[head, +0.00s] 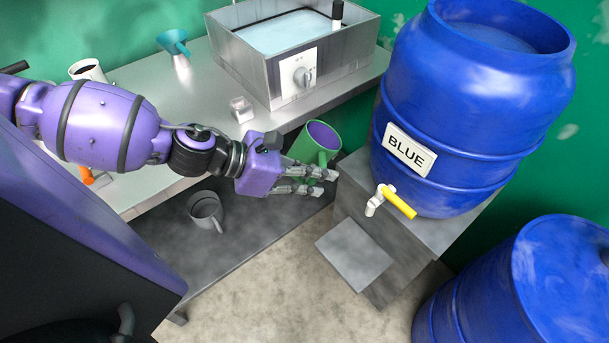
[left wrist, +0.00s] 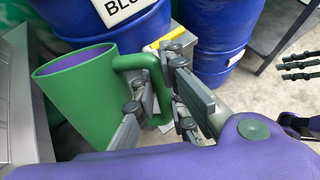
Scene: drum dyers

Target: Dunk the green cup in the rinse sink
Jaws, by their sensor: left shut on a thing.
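My left gripper (head: 312,180) is shut on the handle of the green cup (head: 304,150). The cup is green outside with a purple inside, and it is held tilted in the air between the steel table and the blue drum. In the left wrist view the cup (left wrist: 85,100) is at the left, its handle between the fingers. A square steel basin (head: 262,72) of pale liquid, with a dial on its front, stands on the table; I cannot tell if it is the rinse sink. Fingers of what looks like my right gripper (left wrist: 298,66) show at the right edge.
The blue drum (head: 470,110), labelled BLUE with a yellow-handled tap (head: 395,203), stands on a grey stand to the right. Another blue drum (head: 560,280) is at lower right. A grey mug (head: 206,210) sits on the lower shelf. A teal funnel-like cup (head: 174,43) stands on the table.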

